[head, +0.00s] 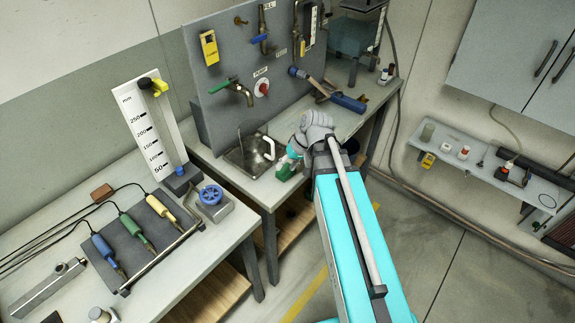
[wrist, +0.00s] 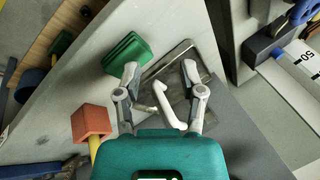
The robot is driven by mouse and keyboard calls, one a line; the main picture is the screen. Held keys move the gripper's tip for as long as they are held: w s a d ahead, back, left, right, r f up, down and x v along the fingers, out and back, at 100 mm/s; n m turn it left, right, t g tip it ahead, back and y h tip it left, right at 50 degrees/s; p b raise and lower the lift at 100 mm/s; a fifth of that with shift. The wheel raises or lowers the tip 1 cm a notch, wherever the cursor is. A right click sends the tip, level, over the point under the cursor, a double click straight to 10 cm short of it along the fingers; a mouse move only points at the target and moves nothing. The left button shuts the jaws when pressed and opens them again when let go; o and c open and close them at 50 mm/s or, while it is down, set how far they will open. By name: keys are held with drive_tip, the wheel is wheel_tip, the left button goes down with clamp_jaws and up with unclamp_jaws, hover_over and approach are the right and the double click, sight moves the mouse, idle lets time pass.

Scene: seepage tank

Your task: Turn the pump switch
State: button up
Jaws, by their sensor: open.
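The pump switch (head: 262,87) is a red round knob on a pale base, under a "PUMP" label on the grey upright panel (head: 212,110). It is upper left of my gripper (head: 290,155) in the head view, and they are apart. In the wrist view my gripper (wrist: 160,72) has its two fingers spread, with nothing held between them. The fingertips are hard to make out in the head view. I cannot pick out the switch in the wrist view.
A metal basin (head: 239,163) with a white hooked piece (wrist: 165,105) lies below the panel. A green block (wrist: 126,52) is beside it. A green-handled tap (head: 236,90) juts out left of the switch. A blue-handled tool (head: 345,102) lies right on the bench.

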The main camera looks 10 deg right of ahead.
drive_tip(key=shift+w, duration=0.1)
drive_tip(key=m+t+y+p, duration=0.4)
drive_tip(key=m+t, duration=0.5)
drive_tip(key=m, duration=2.1)
approach(267, 86)
drive_tip(key=v, duration=0.4)
drive_tip(key=shift+a+r+h, duration=0.15)
drive_tip(key=shift+a+h, duration=0.15)
drive_tip(key=b+x, duration=0.4)
drive_tip(key=x, duration=0.9)
drive_tip(key=shift+w+a+b, duration=0.2)
drive_tip(key=shift+w+b, duration=0.15)
drive_tip(key=shift+b, duration=0.05)
drive_tip(key=shift+c, duration=0.2)
clamp_jaws()
